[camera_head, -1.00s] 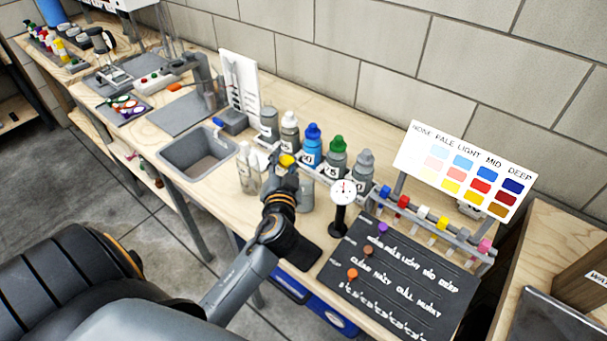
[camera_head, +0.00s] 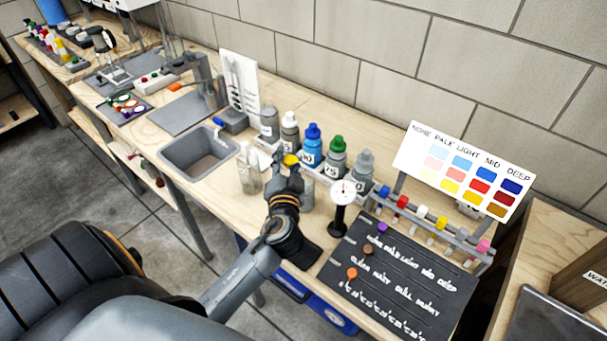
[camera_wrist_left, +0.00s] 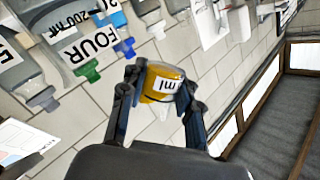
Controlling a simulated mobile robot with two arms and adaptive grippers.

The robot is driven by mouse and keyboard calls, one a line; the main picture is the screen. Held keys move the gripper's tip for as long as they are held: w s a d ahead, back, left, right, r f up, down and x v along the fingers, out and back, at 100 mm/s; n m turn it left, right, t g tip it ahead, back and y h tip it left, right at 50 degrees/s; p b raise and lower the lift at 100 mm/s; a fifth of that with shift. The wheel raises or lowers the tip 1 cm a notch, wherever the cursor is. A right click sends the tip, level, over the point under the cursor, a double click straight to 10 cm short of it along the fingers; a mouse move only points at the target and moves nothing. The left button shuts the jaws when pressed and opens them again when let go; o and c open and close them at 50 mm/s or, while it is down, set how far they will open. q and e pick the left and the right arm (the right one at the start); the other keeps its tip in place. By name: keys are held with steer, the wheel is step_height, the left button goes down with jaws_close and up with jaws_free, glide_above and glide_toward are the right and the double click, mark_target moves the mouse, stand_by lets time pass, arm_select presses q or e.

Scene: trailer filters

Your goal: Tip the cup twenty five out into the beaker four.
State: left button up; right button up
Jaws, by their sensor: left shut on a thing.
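My left gripper (camera_head: 288,172) is shut on a small cup with yellow in it (camera_head: 291,160), above the front of the bench. In the left wrist view the fingers (camera_wrist_left: 158,98) clasp this cup (camera_wrist_left: 163,82) from both sides; its label shows only "ml", so its number cannot be read. I cannot tell the cup's tilt.
Other clear vessels (camera_head: 249,178) stand left of the gripper. Behind are several capped bottles, including a blue-capped (camera_head: 312,150) and a green-capped one (camera_head: 336,160). A round gauge (camera_head: 343,192) on a black stand is to the right. A grey sink (camera_head: 198,152) is to the left.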

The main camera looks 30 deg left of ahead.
arm_select(q)
steer(key=shift+d+r+m+p, duration=0.15)
steer(key=shift+m+p, duration=0.15)
steer(key=shift+m, duration=0.2)
steer(key=shift+r+m+p, duration=0.35)
steer(key=shift+m+p, duration=0.5)
steer(key=shift+m, duration=0.15)
stand_by(0.5)
steer(key=shift+r+m+t+p, duration=0.2)
steer(key=shift+m+t+p, duration=0.1)
steer(key=shift+m+p, duration=0.35)
stand_by(1.0)
steer(key=shift+f+m+y, duration=0.3)
steer(key=shift+f+m, duration=0.2)
steer(key=shift+m, duration=0.35)
stand_by(1.3)
steer(key=shift+w+d+r+m, duration=0.1)
steer(key=shift+r+m, duration=0.2)
steer(key=shift+m, duration=0.6)
stand_by(1.3)
